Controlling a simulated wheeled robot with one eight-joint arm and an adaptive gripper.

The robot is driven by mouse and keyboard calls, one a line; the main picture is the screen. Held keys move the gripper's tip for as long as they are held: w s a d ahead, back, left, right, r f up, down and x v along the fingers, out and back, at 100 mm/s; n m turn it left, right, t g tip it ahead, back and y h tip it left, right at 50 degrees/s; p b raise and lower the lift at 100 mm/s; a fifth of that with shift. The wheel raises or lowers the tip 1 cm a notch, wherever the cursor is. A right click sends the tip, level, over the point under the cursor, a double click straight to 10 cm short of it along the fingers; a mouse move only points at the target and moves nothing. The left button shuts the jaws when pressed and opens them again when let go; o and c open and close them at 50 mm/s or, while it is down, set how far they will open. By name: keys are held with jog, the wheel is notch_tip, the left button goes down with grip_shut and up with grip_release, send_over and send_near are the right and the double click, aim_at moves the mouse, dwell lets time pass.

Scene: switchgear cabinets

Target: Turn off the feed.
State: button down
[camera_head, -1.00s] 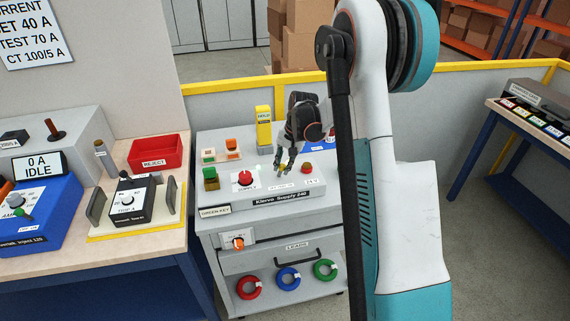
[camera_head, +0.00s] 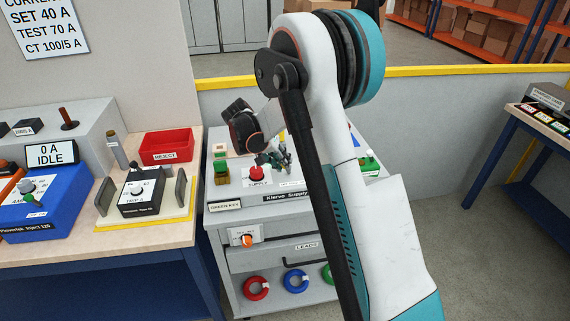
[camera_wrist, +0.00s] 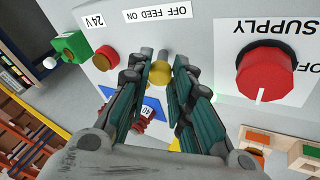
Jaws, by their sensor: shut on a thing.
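The feed switch's brass-coloured knob (camera_wrist: 160,76) stands on the grey supply panel, beside the "OFF FEED ON" label (camera_wrist: 157,12) in the wrist view. My gripper (camera_wrist: 160,82) is shut on this knob, with one dark finger on each side of it. The fingers hide part of the knob, and I cannot tell which way it is set. In the head view my gripper (camera_head: 280,160) is over the supply cabinet (camera_head: 228,209), and the knob cannot be made out.
The red SUPPLY knob (camera_wrist: 267,76) is close to my fingers on one side. The test bench (camera_head: 160,237) stands left of the cabinet.

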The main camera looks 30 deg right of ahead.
jog(key=shift+a+f+h, duration=0.1)
jog(key=shift+a+h, duration=0.1)
jog(key=shift+h, duration=0.1)
dwell(0.4)
jog(key=c, duration=1.4)
grip_release()
jog(key=shift+w, duration=0.1)
jog(key=v, duration=1.2)
jog(key=shift+w, duration=0.1)
